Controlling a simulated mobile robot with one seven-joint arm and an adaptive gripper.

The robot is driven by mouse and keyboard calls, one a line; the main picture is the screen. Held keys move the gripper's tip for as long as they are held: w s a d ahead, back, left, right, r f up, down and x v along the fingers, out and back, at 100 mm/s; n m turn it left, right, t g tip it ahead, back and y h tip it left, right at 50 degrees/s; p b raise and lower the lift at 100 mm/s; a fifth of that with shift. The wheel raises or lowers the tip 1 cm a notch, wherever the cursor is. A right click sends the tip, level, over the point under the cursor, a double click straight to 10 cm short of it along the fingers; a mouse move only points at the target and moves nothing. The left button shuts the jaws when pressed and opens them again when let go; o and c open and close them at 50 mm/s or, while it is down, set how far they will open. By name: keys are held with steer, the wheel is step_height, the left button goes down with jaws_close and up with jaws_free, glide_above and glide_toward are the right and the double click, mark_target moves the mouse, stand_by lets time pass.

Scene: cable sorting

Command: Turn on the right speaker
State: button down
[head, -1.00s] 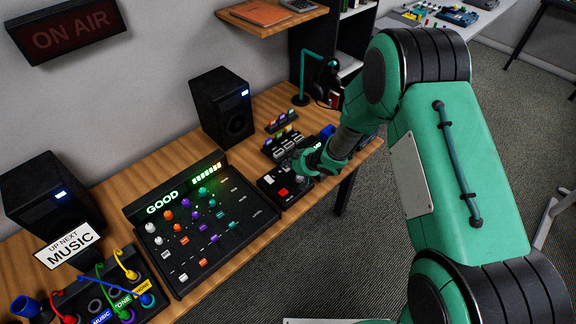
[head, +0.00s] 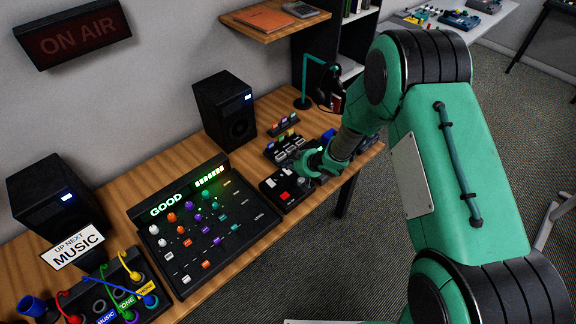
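The right speaker (head: 223,114) is a black box standing upright at the back of the wooden desk, against the wall. A small blue-white light (head: 248,97) glows on its front. The left speaker (head: 40,198) is a similar black box, also with a lit blue-white light (head: 67,197). My gripper (head: 301,171) is low over the right part of the desk, at a small black box (head: 276,200) with a red and a white button. It is well to the right of and in front of the right speaker. Its fingers are small and partly hidden, so their opening is unclear.
A mixer (head: 164,262) with a lit "GOOD" display lies mid-desk. A patch box (head: 160,306) with coloured cables and an "UP NEXT MUSIC" sign (head: 77,246) are at left. A headphone stand (head: 302,102) stands at the back right. A shelf (head: 268,36) overhangs the desk.

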step_height(320, 180, up, 2)
steer(key=shift+s+d+r+p, duration=0.1)
steer(key=shift+r+p, duration=0.15)
steer(key=shift+p, duration=0.85)
steer(key=f+p+v, duration=0.1)
steer(key=p+v, duration=0.1)
steer(key=v, duration=0.8)
steer(key=shift+s+d, duration=0.2)
steer(key=shift+s, duration=0.1)
